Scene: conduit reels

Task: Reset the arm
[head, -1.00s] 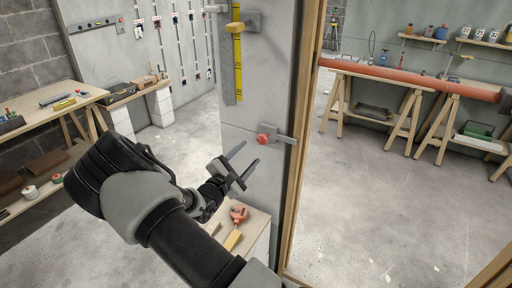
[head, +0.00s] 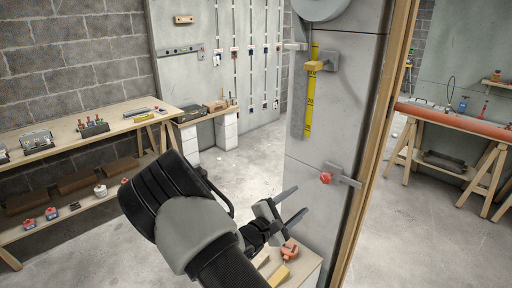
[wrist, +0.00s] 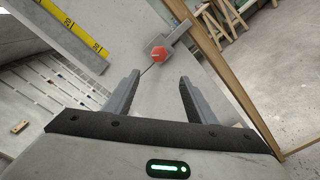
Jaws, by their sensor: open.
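My gripper (head: 291,206) is open and empty in front of the grey wall panel, with its two fingers apart. In the wrist view, my gripper (wrist: 156,100) shows nothing between the fingers. A red knob on a grey bracket (head: 327,178) sits on the panel just beyond and above the fingertips. The red knob also shows in the wrist view (wrist: 158,54), ahead of the gap between the fingers. My arm reaches in from the bottom of the head view.
A yellow scale (head: 311,92) and a yellow-handled bracket (head: 318,66) are on the panel (head: 355,100). A workbench (head: 60,136) stands left; a wooden post (head: 382,130) edges the panel.

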